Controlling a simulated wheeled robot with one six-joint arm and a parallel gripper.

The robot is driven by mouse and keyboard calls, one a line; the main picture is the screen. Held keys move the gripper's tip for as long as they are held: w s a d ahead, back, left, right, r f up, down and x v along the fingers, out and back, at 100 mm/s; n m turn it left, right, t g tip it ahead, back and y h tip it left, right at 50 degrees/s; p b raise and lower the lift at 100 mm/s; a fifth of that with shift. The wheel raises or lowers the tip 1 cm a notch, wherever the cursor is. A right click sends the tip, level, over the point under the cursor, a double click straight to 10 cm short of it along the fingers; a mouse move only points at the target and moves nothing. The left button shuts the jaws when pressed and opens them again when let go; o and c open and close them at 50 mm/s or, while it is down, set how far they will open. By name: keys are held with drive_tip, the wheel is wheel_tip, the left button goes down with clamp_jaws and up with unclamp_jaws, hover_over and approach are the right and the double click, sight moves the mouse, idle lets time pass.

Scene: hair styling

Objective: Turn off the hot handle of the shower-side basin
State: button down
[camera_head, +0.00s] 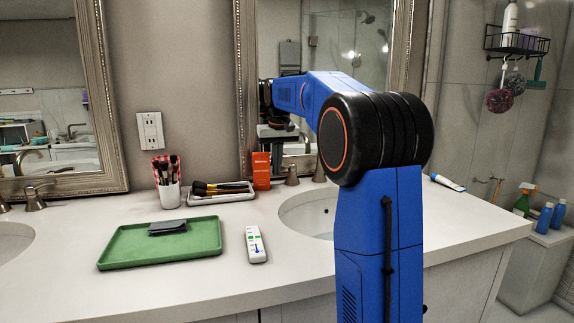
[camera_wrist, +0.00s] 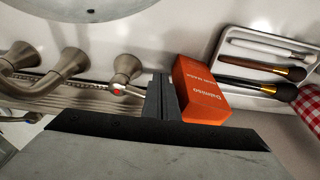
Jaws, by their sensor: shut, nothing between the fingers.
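The shower-side basin (camera_head: 290,214) is in the right of the counter, partly hidden behind my arm; its edge shows at the top left of the wrist view (camera_wrist: 85,8). Its hot handle (camera_wrist: 126,70), brushed metal with a red dot, is just left of my gripper (camera_wrist: 161,80) in the wrist view. The hot handle also shows in the head view (camera_head: 292,175). The faucet spout (camera_wrist: 40,82) and a second metal handle (camera_wrist: 18,57) lie further left. My gripper is shut and empty, between the hot handle and an orange box. I cannot tell whether it touches the handle.
The orange box (camera_wrist: 203,90) is close on the gripper's other side. A tray of brushes (camera_head: 222,198), a brush cup (camera_head: 169,192), a green tray (camera_head: 160,245) and a white device (camera_head: 255,245) are on the counter. A framed mirror (camera_head: 245,90) stands behind.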

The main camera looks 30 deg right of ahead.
drive_tip(key=shift+s, duration=0.1)
drive_tip(key=shift+s+a, duration=0.15)
drive_tip(key=shift+s, duration=0.35)
wheel_tip(320, 180, up, 7)
idle(0.4)
drive_tip(key=shift+s, duration=0.1)
idle(0.4)
